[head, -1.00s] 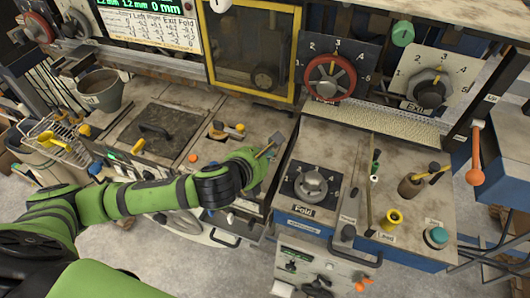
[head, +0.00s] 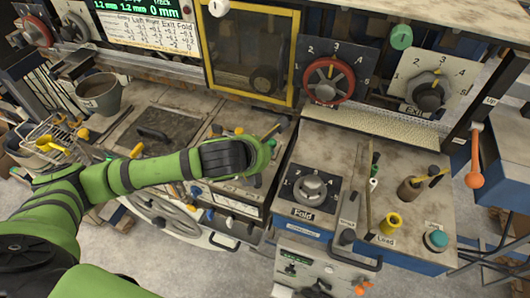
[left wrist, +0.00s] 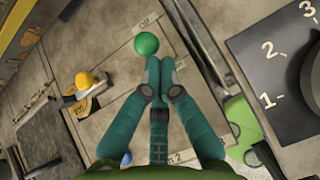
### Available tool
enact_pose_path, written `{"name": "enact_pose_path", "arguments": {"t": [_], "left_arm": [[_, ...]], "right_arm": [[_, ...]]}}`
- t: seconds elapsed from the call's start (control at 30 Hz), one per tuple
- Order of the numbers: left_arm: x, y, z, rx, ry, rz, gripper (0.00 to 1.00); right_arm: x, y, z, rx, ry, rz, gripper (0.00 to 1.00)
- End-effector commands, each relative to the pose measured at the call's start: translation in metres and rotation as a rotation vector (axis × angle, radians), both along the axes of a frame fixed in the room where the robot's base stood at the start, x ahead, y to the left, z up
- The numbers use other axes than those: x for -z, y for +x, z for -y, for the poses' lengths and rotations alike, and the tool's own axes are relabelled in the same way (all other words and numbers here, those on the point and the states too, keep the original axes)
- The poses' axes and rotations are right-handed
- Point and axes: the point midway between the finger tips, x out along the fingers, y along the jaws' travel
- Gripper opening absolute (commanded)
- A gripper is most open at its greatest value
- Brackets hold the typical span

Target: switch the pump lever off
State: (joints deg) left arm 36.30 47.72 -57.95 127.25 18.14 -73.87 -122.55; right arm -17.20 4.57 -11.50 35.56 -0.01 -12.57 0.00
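No readable label marks the pump lever, so I cannot tell for certain which control it is. My left gripper (left wrist: 161,72) shows in the left wrist view with its teal fingers together, holding nothing visible. A green ball knob (left wrist: 146,43) is just beyond the fingertips; whether they touch it is unclear. A yellow-knobbed lever (left wrist: 84,80) stands to the left of the fingers. In the head view, the left arm reaches over the middle bench and its wrist largely hides the gripper. My right gripper is not in view.
The Fold dial (head: 311,187) is right of the left wrist. An orange-handled lever (head: 474,178) hangs at far right. A yellow-framed window (head: 250,50) and a red handwheel (head: 329,79) stand behind. A grey bucket (head: 101,93) is at left.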

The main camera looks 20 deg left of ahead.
Motion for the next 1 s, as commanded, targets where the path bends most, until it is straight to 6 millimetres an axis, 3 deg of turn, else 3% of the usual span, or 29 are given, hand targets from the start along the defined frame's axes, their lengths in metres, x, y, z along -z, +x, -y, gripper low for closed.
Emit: {"name": "enact_pose_path", "arguments": {"t": [0.4,1.0], "left_arm": [[-0.015,0.020,0.001,-0.001,0.008,-0.274,0.00],[-0.018,0.033,0.001,0.000,0.009,-0.268,0.00]], "right_arm": [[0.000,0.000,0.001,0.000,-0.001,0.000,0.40],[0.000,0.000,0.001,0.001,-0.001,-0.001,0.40]]}}
